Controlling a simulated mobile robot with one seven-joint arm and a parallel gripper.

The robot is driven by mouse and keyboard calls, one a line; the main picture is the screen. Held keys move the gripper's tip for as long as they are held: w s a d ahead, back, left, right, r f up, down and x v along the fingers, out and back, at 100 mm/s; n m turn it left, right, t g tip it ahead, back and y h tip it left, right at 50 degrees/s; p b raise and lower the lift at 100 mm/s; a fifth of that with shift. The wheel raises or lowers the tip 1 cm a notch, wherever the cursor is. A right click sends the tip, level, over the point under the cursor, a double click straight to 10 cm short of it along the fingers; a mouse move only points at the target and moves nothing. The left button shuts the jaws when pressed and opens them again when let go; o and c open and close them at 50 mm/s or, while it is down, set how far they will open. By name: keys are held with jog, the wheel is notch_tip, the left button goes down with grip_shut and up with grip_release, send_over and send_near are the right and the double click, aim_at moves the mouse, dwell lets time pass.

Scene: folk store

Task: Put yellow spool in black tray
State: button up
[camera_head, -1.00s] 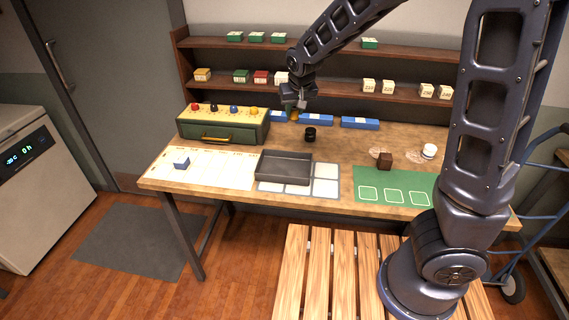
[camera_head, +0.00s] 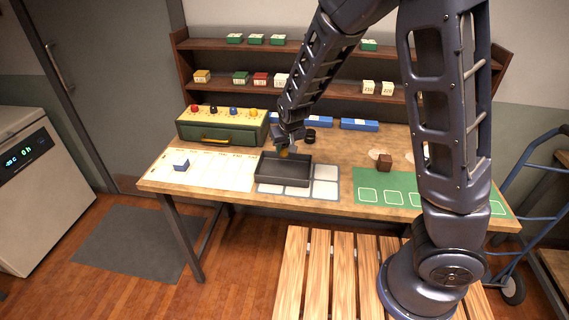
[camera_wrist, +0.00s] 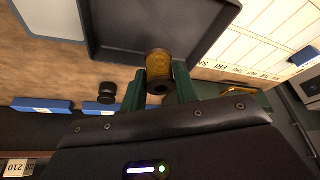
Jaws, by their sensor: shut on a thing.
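The yellow spool (camera_wrist: 159,66) is between the two fingers of my gripper (camera_wrist: 160,88) in the wrist view, and the fingers are shut on it. In the head view my gripper (camera_head: 285,147) is at the back edge of the black tray (camera_head: 287,175), and the spool (camera_head: 284,154) shows as a small yellowish patch below it. In the wrist view the spool's far end overlaps the near rim of the tray (camera_wrist: 110,52). I cannot tell how high the spool is above the tray. The visible part of the tray floor is empty.
A black spool (camera_head: 310,135) stands behind the tray, with blue boxes (camera_head: 359,124) at the back. A green box with knobs (camera_head: 222,127) stands at back left. A blue block (camera_head: 181,164) lies on the white sheet, and a brown block (camera_head: 384,161) stands to the right.

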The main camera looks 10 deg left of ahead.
jog(key=shift+f, duration=3.75)
jog(key=shift+f, duration=0.15)
jog(key=o, duration=0.9)
jog(key=shift+o, duration=0.2)
jog(key=shift+r, duration=0.2)
jog(key=v, duration=1.2)
jog(key=shift+d, duration=0.1)
